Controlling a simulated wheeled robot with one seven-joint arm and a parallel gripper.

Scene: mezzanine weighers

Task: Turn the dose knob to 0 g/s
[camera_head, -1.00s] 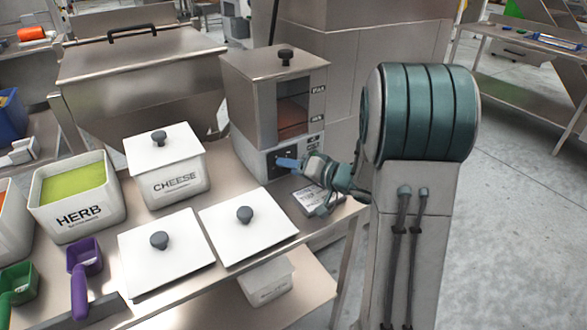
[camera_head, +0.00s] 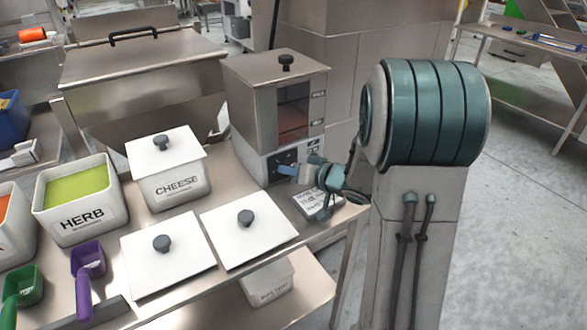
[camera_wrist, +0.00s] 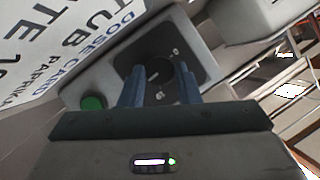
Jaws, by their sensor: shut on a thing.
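The dose machine (camera_head: 262,95) is a metal box with a window and a black-knobbed lid, at the back of the table. On its lower front is a dark dial plate, which also shows in the wrist view (camera_wrist: 196,50). The round black dose knob (camera_wrist: 160,76) sits on that plate, with small marks around it too small to read. My gripper (camera_head: 287,170) reaches the plate from the right. In the wrist view its two blue fingers (camera_wrist: 160,88) are shut on the knob, one on each side. The knob's pointer setting cannot be read.
A green button (camera_wrist: 94,102) is left of the knob in the wrist view. A printed dose card (camera_head: 318,204) lies on the table under my gripper. CHEESE (camera_head: 172,187) and HERB (camera_head: 82,218) tubs, two white lids (camera_head: 250,240) and scoops (camera_head: 90,258) stand to the left.

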